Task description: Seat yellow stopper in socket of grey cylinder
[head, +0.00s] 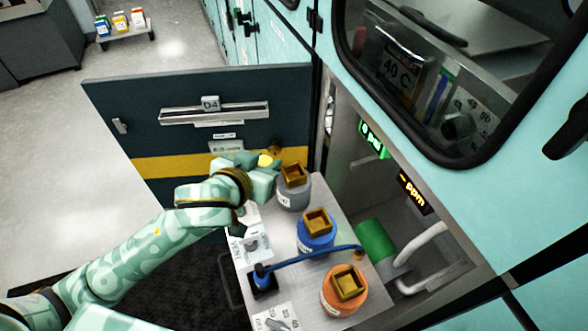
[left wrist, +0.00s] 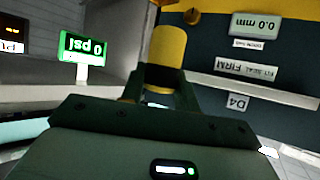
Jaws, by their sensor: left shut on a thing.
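The yellow stopper (head: 266,160) is small and partly hidden by my left gripper (head: 262,174) in the head view. In the left wrist view the stopper (left wrist: 168,45) stands out between the two dark fingers of my left gripper (left wrist: 158,88), which is shut on it. The grey cylinder (head: 293,197) stands upright on the shelf, with a square brass socket (head: 292,174) on top. The gripper is just left of this socket, and the stopper is up and left of it, outside it. My right gripper is not in view.
A blue cylinder (head: 316,239) and an orange cylinder (head: 330,301), both with square brass tops, stand on the pale shelf (head: 325,190). A blue lever (head: 310,257) crosses between them. The open dark door (head: 130,110) is behind the gripper. A green cylinder (head: 375,240) lies in the bay.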

